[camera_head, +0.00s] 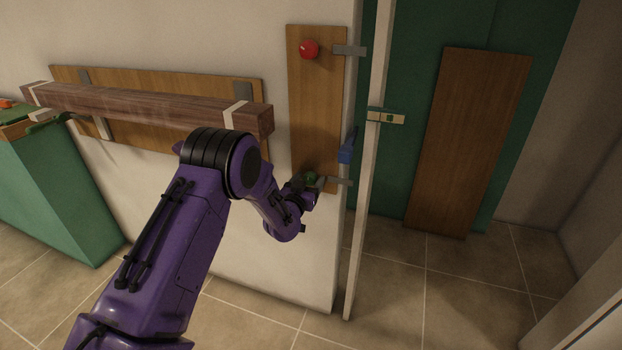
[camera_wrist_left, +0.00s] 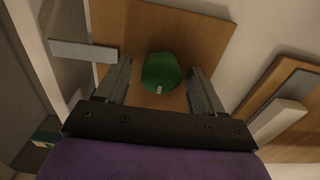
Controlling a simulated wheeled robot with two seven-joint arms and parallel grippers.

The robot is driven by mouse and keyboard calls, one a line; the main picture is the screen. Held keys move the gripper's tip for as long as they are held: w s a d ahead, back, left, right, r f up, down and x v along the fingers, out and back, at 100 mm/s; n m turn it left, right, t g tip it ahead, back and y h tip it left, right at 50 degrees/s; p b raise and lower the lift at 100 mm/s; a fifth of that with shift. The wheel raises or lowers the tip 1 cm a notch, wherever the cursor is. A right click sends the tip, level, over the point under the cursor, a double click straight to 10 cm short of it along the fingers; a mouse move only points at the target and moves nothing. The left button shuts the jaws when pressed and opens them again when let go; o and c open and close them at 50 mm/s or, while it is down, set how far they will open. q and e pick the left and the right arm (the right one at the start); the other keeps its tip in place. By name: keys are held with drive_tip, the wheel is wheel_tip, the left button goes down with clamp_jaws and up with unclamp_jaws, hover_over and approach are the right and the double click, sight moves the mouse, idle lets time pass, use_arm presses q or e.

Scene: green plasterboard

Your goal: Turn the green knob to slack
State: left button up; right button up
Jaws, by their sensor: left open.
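The green knob (camera_head: 311,178) sits low on an upright wooden board (camera_head: 318,110) on the wall, partly hidden by my left gripper in the head view. In the left wrist view the green knob (camera_wrist_left: 161,73) lies between my two fingers, with a small pale mark on its lower edge. My left gripper (camera_wrist_left: 160,82) is open, one finger on each side of the knob, with a visible gap on both sides. It also shows in the head view (camera_head: 308,184) at the board's lower end. My right gripper is not in view.
A red knob (camera_head: 309,49) and a grey bracket (camera_head: 349,50) are at the board's top. A pale post (camera_head: 368,150) stands just right. A blue item (camera_head: 347,148) is near the board's right edge. A wooden beam (camera_head: 150,106) lies left, above my arm.

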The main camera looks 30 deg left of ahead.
use_arm(q)
drive_tip(key=shift+w+a, duration=0.2)
drive_tip(key=shift+w, duration=0.4)
drive_tip(key=c, duration=1.1)
drive_tip(key=shift+o, duration=0.2)
drive_tip(key=shift+n, duration=0.4)
drive_tip(key=n, duration=0.2)
drive_tip(key=n+b, duration=0.1)
drive_tip(key=n, duration=0.2)
drive_tip(key=shift+a+r, duration=0.1)
drive_tip(key=shift+r, duration=0.1)
drive_tip(key=n+b, duration=0.1)
drive_tip(key=n, duration=0.5)
drive_tip(key=shift+a+r, duration=0.1)
drive_tip(key=shift+r, duration=0.05)
drive_tip(key=shift+n, duration=0.3)
drive_tip(key=o, duration=0.9)
drive_tip(key=shift+o, duration=0.8)
drive_tip(key=shift+f, duration=0.25)
